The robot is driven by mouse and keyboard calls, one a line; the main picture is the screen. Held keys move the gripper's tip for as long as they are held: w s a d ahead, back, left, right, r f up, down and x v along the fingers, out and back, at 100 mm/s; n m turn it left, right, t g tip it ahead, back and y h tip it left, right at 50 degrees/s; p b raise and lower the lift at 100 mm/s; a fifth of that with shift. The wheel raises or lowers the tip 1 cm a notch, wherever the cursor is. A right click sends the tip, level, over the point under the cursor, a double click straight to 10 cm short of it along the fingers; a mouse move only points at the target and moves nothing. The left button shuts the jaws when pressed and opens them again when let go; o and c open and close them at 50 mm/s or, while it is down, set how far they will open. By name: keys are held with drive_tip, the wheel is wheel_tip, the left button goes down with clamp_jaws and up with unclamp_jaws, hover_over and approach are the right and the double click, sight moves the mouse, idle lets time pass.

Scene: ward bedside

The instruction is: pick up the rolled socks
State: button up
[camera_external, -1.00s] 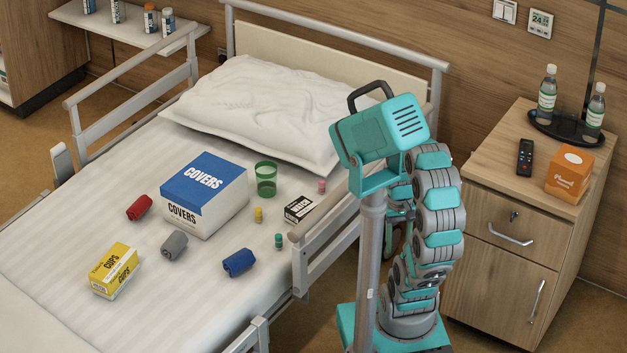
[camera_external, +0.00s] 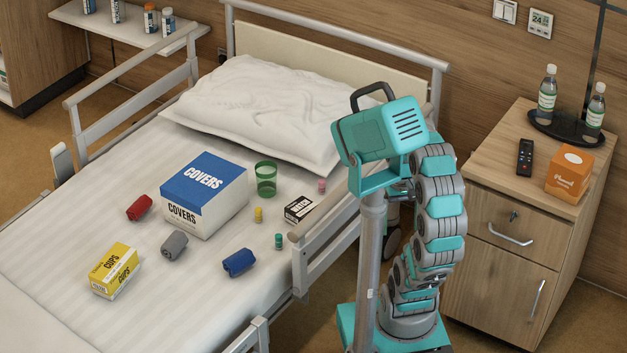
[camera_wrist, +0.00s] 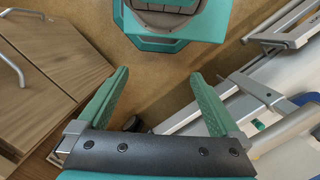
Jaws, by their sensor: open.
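Three rolled socks lie apart on the bed: a red one (camera_external: 139,208) at the left, a grey one (camera_external: 174,246) in front of the white and blue box, and a blue one (camera_external: 238,263) nearer the rail. In the wrist view my gripper (camera_wrist: 158,78) is open and empty, its two green fingers spread wide over the floor between the cabinet and the bed. No sock can be made out clearly in that view. The gripper is hidden behind my own body in the external view.
A COVERS box (camera_external: 205,195), a green cup (camera_external: 266,179), a yellow CUPS box (camera_external: 115,270), a small dark box (camera_external: 299,209) and small vials share the bed (camera_external: 60,250). The bed rail (camera_external: 340,244) stands between me and the socks. A bedside cabinet (camera_external: 512,230) is at the right.

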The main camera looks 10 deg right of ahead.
wheel_tip(320, 180, up, 5)
drive_tip(key=w+a+n, duration=0.4)
drive_tip(key=a, duration=0.2)
drive_tip(key=w+a+r+n, duration=0.1)
drive_tip(key=w+a+n, duration=0.3)
drive_tip(key=w+a, duration=0.1)
drive_tip(key=w+a+r+n+t+h, duration=0.1)
drive_tip(key=w+a+n, duration=0.4)
drive_tip(key=a, duration=0.2)
drive_tip(key=shift+r, duration=0.1)
drive_tip(key=a+f+n+t, duration=0.1)
drive_tip(key=a+n, duration=0.6)
drive_tip(key=a, duration=0.8)
drive_tip(key=n, duration=0.5)
hover_over(237, 254)
wheel_tip(237, 254, down, 3)
drive_tip(key=shift+t, duration=0.3)
drive_tip(key=f, duration=1.1)
drive_tip(key=shift+w+a+b, duration=0.1)
drive_tip(key=shift+a+b, duration=0.2)
drive_tip(key=shift+b, duration=0.1)
drive_tip(key=f, duration=0.6)
drive_tip(key=shift+d+f, duration=0.4)
drive_tip(key=c, duration=1.2)
drive_tip(key=shift+o, duration=0.2)
drive_tip(key=shift+r, duration=0.15)
